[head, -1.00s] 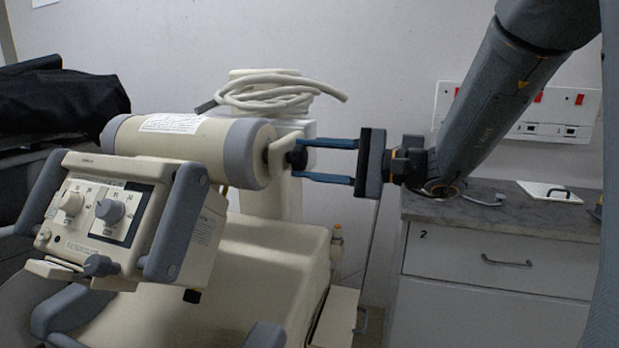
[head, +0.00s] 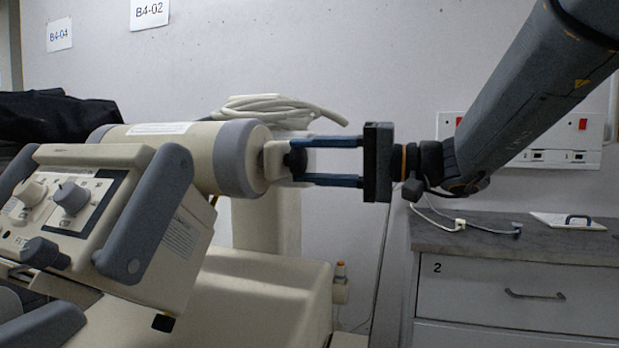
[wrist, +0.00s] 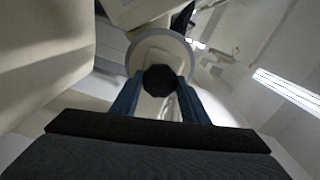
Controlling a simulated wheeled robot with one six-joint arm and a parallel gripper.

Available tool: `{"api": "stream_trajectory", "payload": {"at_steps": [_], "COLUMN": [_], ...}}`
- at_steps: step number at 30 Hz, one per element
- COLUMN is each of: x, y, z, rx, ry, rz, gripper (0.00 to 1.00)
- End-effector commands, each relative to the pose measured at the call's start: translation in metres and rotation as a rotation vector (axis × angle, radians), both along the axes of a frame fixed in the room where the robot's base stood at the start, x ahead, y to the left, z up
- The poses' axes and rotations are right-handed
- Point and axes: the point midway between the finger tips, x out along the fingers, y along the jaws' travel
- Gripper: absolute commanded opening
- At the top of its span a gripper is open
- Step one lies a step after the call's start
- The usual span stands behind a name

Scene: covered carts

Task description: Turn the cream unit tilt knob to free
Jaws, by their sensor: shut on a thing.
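The cream unit (head: 195,165) has a horizontal cylinder with grey end bands and a control box at its left. A small black knob (head: 297,159) sits at the cylinder's right end, beside a cream bracket. My gripper (head: 303,162) reaches it from the right, and its two blue fingers are shut on the knob. In the wrist view the dark, many-sided knob (wrist: 160,80) sits between the fingertips, with the cylinder's round end behind it. I cannot read any free or lock mark near the knob.
The control box (head: 95,215) has grey handles and several dials. A coiled cream cable (head: 275,110) lies behind the cylinder. A grey-topped cabinet (head: 510,285) stands at the right, with a wall socket panel (head: 560,145) above it. Black cloth (head: 60,115) lies at the far left.

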Motion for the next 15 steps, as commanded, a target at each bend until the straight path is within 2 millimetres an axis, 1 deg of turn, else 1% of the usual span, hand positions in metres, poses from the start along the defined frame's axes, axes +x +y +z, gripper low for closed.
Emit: {"api": "stream_trajectory", "payload": {"at_steps": [1,15], "x": [0.0003,-0.0003], "y": [0.0000,0.0000], "z": [-0.0025,-0.0008], "rx": [-0.006,-0.019], "ry": [-0.012,-0.045], "rz": [0.001,0.001], "gripper": [0.18,0.18]}}
